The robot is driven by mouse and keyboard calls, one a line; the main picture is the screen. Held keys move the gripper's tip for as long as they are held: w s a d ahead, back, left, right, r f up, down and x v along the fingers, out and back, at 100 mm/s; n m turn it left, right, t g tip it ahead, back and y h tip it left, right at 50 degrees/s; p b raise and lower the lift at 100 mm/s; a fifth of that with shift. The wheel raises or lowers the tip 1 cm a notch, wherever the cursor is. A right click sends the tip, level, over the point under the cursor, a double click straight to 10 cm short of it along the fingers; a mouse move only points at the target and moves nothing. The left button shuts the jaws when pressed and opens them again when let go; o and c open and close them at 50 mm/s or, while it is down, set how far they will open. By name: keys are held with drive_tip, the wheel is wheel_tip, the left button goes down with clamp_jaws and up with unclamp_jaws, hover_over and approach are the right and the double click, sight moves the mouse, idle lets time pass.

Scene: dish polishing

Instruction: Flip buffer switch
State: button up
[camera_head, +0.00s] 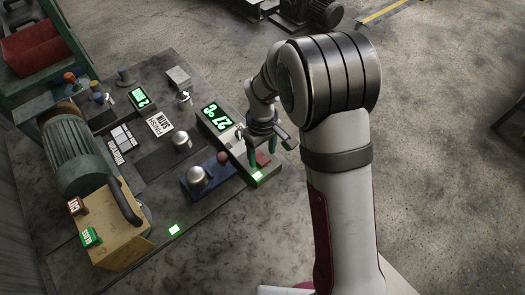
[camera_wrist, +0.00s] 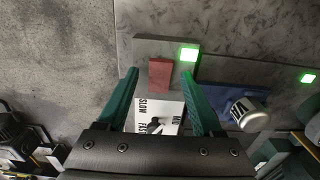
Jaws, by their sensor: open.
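A grey panel (camera_wrist: 142,48) carries a red block (camera_wrist: 160,74) and a lit green square (camera_wrist: 188,54); this looks like the switch, though no label for it is readable. In the head view the red block (camera_head: 262,158) and green square (camera_head: 257,176) sit at the board's right edge. My gripper (camera_wrist: 160,76) is open, its two teal fingers on either side of the red block in the wrist view. In the head view my gripper (camera_head: 262,148) is low over the panel. Contact cannot be told. A white SLOW/MID/FAST plate (camera_wrist: 172,106) shows between the fingers.
A blue block with a metal knob (camera_wrist: 246,112) is close to the right finger. A second green light (camera_head: 174,229) is lit. A motor (camera_head: 72,150) with a tan housing (camera_head: 120,235) is on the left.

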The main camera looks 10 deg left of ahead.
drive_tip(key=shift+f, duration=0.55)
drive_tip(key=shift+c, duration=0.3)
clamp_jaws()
drive_tip(key=shift+s+d+t+y, duration=0.15)
drive_tip(key=shift+t+y, duration=0.35)
drive_tip(key=shift+o, duration=0.3)
unclamp_jaws()
